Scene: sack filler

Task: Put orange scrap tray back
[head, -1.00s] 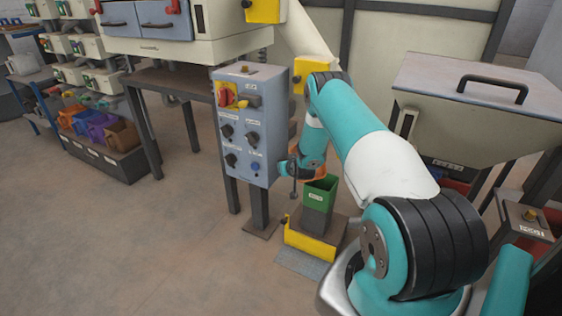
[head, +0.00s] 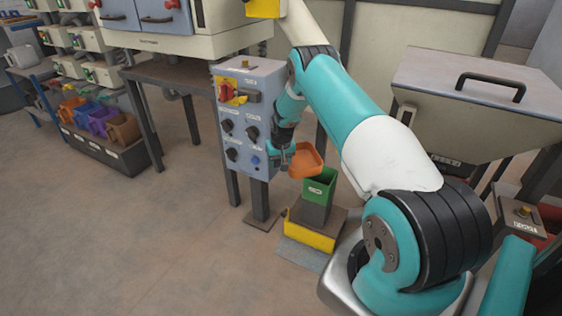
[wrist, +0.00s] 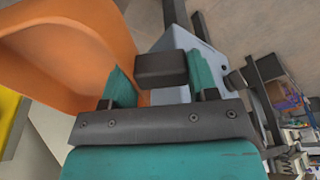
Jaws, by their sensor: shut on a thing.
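The orange scrap tray (head: 306,160) shows in the head view beside the control box, just above and left of the green bin's top. It looks tilted, and I cannot tell whether anything is in it. My gripper (head: 285,158) is at its left side. In the wrist view the tray (wrist: 62,52) fills the upper left. There my gripper (wrist: 160,78) is shut on a dark block, apparently the tray's handle, between its two teal fingers.
A green bin (head: 320,186) stands on a yellow-sided base (head: 311,236) below the tray. The blue-grey control box (head: 247,135) with knobs is close left of my gripper. A hopper (head: 480,105) is at right. Colored bins (head: 98,122) are far left. Open floor lies front left.

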